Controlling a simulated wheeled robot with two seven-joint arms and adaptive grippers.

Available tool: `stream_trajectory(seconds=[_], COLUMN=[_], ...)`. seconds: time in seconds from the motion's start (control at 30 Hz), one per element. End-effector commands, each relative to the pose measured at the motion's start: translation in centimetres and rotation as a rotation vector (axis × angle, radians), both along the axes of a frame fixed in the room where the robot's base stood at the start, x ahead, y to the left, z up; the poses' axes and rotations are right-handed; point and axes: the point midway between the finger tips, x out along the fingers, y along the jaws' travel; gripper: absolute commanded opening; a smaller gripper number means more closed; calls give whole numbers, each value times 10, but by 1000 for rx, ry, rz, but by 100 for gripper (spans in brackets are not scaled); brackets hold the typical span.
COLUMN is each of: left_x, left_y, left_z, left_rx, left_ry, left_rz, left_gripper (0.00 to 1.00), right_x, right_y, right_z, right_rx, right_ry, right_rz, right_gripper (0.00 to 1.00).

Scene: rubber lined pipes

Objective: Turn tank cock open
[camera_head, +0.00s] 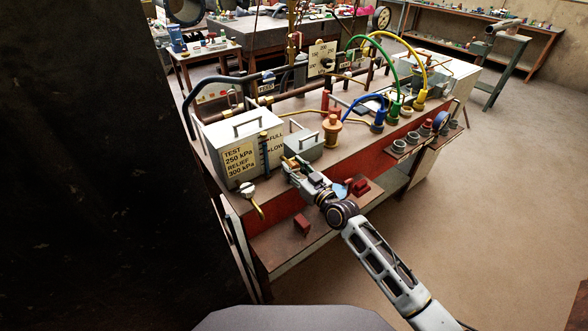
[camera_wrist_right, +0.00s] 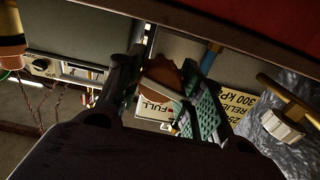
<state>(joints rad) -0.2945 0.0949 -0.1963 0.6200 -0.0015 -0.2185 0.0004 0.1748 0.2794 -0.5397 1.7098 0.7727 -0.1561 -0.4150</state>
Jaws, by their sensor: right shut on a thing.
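The white tank (camera_head: 237,150), lettered TEST 250 kPa and RELIEF 300 kPa, stands on the red-fronted bench. My right gripper (camera_head: 292,167) is at the tank's front right, beside the FULL/LOW gauge. In the right wrist view, my right gripper (camera_wrist_right: 166,90) has its fingers closed around a brown round knob (camera_wrist_right: 160,76); I cannot tell for sure that this is the tank cock. The fingers hide most of it in the head view. A white fitting with a yellow pipe (camera_head: 248,188) is low at the tank's front. My left gripper is out of view.
A small grey box (camera_head: 304,147) is just behind my right gripper. Red blocks (camera_head: 302,225) lie on the lower shelf. Blue, green and yellow hoses (camera_head: 420,95) stand farther right. A dark surface (camera_head: 80,170) fills the left side.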

Motion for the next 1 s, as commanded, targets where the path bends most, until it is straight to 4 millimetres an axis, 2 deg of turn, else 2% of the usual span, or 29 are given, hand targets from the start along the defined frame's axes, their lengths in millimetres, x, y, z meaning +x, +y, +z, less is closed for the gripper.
stream_trajectory(seconds=[0.6, 1.0], left_x=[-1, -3], left_y=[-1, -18], left_z=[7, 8], left_rx=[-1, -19], left_ry=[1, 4], left_rz=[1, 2], left_gripper=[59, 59], right_x=[0, 0], right_y=[0, 0], right_z=[1, 0], right_rx=[-190, -244], right_ry=[-138, -177], right_rz=[0, 0], right_gripper=[14, 14])
